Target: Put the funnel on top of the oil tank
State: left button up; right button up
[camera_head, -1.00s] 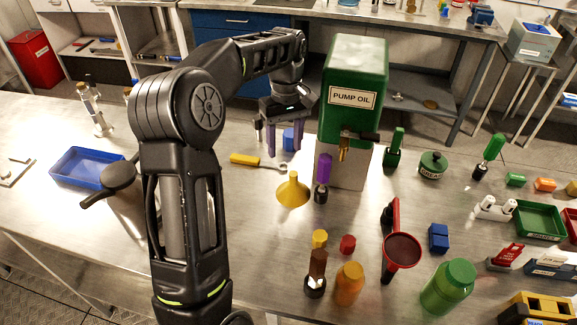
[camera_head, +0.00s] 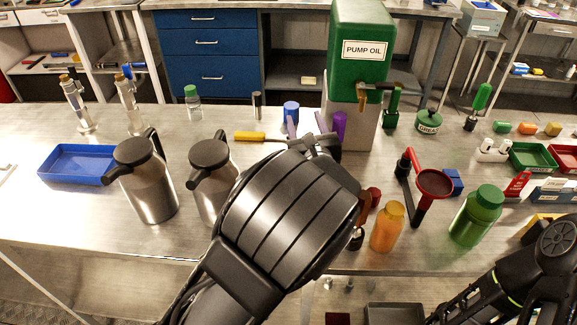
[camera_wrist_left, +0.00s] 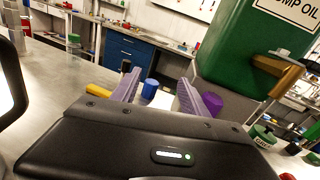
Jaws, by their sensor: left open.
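The green oil tank (camera_head: 360,32), marked PUMP OIL, stands on a grey block at the back of the bench with a brass tap on its front. It also fills the upper right of the left wrist view (camera_wrist_left: 232,50). The yellow funnel is not visible now; in the head view my left arm covers the place where it stood. My right gripper is out of view.
Two steel jugs (camera_head: 148,185) and a blue tray (camera_head: 75,165) are left. The orange bottle (camera_head: 387,227), red funnel-shaped cup (camera_head: 434,184) and green bottle (camera_head: 476,215) are right.

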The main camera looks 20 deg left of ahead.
pick_arm(q)
jog(key=f+m+b, duration=0.1)
jog(key=d+f+h, duration=0.1)
jog(key=f, duration=0.1)
jog(key=shift+d+m+t+b, duration=0.2)
jog(key=shift+m+t+b, duration=0.15)
jog(key=shift+m+t, duration=0.05)
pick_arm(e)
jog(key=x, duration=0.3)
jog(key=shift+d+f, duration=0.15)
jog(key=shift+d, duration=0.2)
pick_arm(q)
notch_tip(320, 180, down, 8)
jog(key=shift+w+f+b, duration=0.1)
jog(key=shift+f+b, duration=0.1)
jog(key=shift+b, duration=0.1)
jog(key=shift+w+a+r, duration=0.2)
jog(key=shift+w, duration=0.35)
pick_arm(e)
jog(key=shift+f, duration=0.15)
